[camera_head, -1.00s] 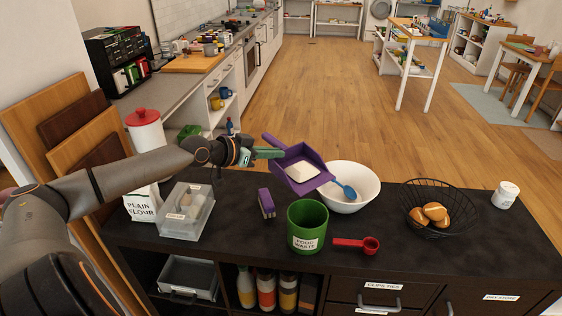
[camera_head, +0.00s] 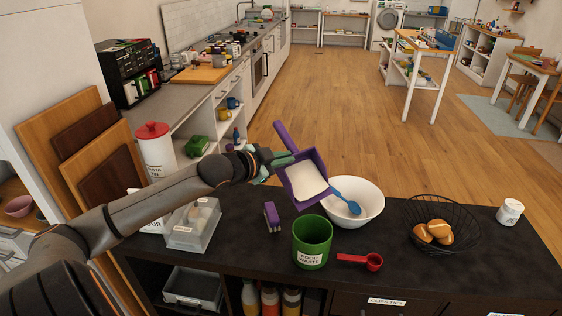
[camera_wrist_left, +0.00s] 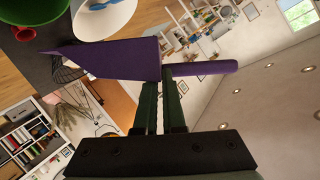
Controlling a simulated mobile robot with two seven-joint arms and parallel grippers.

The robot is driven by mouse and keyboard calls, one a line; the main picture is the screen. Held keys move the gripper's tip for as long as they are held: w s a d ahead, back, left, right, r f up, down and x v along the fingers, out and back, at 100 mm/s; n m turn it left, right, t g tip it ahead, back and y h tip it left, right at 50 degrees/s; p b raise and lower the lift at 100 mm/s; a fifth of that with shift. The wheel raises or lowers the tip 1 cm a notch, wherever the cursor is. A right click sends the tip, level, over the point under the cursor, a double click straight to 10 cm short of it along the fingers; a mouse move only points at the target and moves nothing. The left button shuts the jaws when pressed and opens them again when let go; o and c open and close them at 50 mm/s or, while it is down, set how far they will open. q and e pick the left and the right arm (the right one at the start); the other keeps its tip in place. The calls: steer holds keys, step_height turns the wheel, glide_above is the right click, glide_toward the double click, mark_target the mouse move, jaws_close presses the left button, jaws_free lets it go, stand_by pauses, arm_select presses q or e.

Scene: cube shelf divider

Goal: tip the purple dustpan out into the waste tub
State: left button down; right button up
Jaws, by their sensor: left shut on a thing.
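The purple dustpan (camera_head: 318,160) is held up behind and above the counter, its pan facing me and tilted down toward the front. White material (camera_head: 306,181) lies in the pan. My left gripper (camera_head: 281,160) is shut on its handle; the left wrist view shows the fingers (camera_wrist_left: 166,78) closed on the purple handle (camera_wrist_left: 205,69), with the pan (camera_wrist_left: 110,59) seen from the side. The green waste tub (camera_head: 312,233), labelled FOOD WASTE, stands upright on the counter below and in front of the pan. Its inside bottom is hidden. My right gripper is out of view.
A white bowl (camera_head: 364,215) with a blue spoon (camera_head: 346,199) stands close right of the dustpan. A purple brush (camera_head: 272,216) lies left of the tub, a red scoop (camera_head: 372,262) right of it. A wire basket (camera_head: 462,235) holds bread rolls. A clear container (camera_head: 186,236) stands left.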

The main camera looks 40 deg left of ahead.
arm_select(q)
steer(key=shift+s+d+r+m, duration=0.1)
steer(key=shift+d+r+m, duration=0.25)
steer(key=shift+d+m, duration=0.1)
steer(key=d+m+b, duration=0.1)
steer(key=b, duration=0.1)
steer(key=d+m+t+y+b, duration=0.1)
steer(key=b, duration=0.2)
steer(key=s+d+m+y+b, duration=0.1)
steer(key=d+m+b, duration=0.1)
steer(key=shift+r+t+b, duration=0.2)
steer(key=shift+t+b, duration=0.1)
steer(key=shift+t, duration=0.1)
steer(key=s+d+f+m+t+b, duration=0.2)
steer(key=d+m+t+b, duration=0.2)
steer(key=d+m, duration=0.5)
steer(key=shift+f+m+b, duration=0.4)
steer(key=shift+m+b, duration=0.55)
steer(key=shift+b, duration=0.25)
steer(key=shift+s, duration=0.1)
steer(key=shift+a, duration=0.1)
